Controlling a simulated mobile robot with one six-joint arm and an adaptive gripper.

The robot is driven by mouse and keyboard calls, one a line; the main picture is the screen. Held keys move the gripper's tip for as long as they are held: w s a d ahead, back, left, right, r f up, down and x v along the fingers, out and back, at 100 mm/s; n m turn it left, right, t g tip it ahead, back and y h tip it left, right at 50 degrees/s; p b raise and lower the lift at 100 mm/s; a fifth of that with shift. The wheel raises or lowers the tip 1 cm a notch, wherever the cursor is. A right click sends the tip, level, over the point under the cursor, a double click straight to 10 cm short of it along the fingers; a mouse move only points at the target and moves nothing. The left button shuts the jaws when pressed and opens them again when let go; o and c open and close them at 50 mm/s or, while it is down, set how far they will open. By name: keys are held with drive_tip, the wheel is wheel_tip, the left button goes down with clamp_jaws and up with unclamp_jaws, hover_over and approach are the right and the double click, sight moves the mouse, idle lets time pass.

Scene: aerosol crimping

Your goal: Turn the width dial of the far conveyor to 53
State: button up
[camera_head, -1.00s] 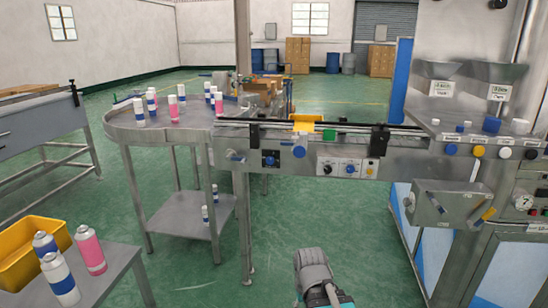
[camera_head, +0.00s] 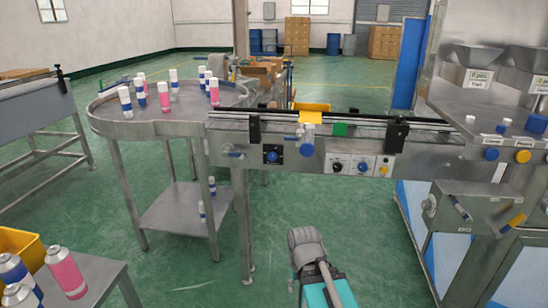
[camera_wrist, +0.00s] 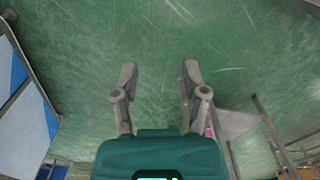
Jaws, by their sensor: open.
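A conveyor (camera_head: 225,135) runs from the round table to the machine on the right in the head view. Its front carries a dark dial (camera_head: 272,155), a blue knob (camera_head: 306,149), and a white panel with a black knob (camera_head: 337,168) and another blue knob (camera_head: 363,168). I cannot tell which is the width dial, and no number is readable. My gripper (camera_head: 304,238) is below and in front of the conveyor, apart from it. In the wrist view my gripper (camera_wrist: 158,76) is open and empty, its two fingers apart over the green floor.
The round steel table (camera_head: 150,130) holds several spray cans. A steel table (camera_head: 95,285) with cans and a yellow bin (camera_head: 18,245) stands at lower left. The filling machine (camera_head: 470,205) stands at right. The green floor before the conveyor is clear.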

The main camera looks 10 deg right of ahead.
drive_tip(key=o, duration=0.4)
drive_tip(key=shift+w, duration=0.15)
drive_tip(key=shift+w+d, duration=0.15)
drive_tip(key=shift+w, duration=0.1)
drive_tip(key=w+d+r+n+t+h, duration=0.2)
drive_tip(key=w+r+n+t+h, duration=0.3)
drive_tip(key=w, duration=0.4)
drive_tip(key=w+d+r+n+t+h, duration=0.2)
drive_tip(key=w+d+n, duration=0.1)
drive_tip(key=w+n, duration=0.5)
drive_tip(key=w+a+r+n+t, duration=0.3)
drive_tip(key=w+r+n, duration=0.1)
drive_tip(key=n, duration=0.3)
drive_tip(key=w+a+r+n+t+y, duration=0.1)
drive_tip(key=w+a+r+n+t, duration=0.2)
drive_tip(key=n, duration=0.4)
drive_tip(key=w+a+r+n+t, duration=0.4)
drive_tip(key=w+r+n, duration=0.1)
drive_tip(key=w+n, duration=0.1)
drive_tip(key=shift+w+a+r+n+p, duration=0.15)
drive_tip(key=shift+w+a+n+p, duration=0.15)
drive_tip(key=shift+w+a+n, duration=0.15)
drive_tip(key=shift+w+d, duration=0.1)
drive_tip(key=shift+w, duration=0.05)
